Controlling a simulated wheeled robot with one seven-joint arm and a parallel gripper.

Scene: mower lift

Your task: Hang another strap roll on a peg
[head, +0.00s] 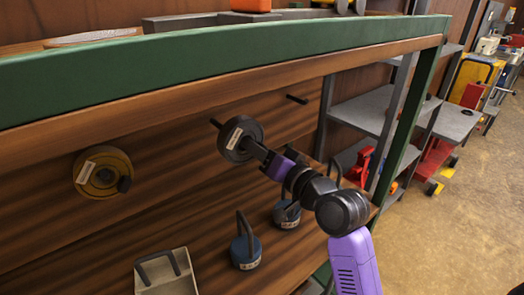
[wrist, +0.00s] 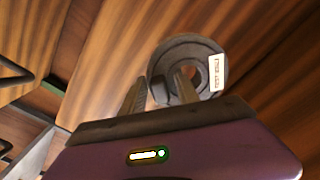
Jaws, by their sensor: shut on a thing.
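A dark grey strap roll (head: 233,147) with a white label is held by my gripper (head: 259,153) in front of the wooden back panel. In the wrist view the roll (wrist: 205,50) sits at the tips of the two fingers (wrist: 160,90), which grip its ring wall, and its centre hole is open to view. A dark peg (head: 215,123) shows just left of the roll's upper edge, partly hidden by it; I cannot tell whether it enters the hole. A yellow-brown strap roll (head: 90,162) hangs on a peg at the left. A bare peg (head: 297,99) is at the right.
Two blue-based items with dark handles (head: 246,250) (head: 287,218) and a grey tray with a handle (head: 172,283) are on the wooden surface below. A green beam (head: 200,62) crosses above, and a green post (head: 408,125) stands right of my arm. Grey shelves (head: 365,112) lie beyond.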

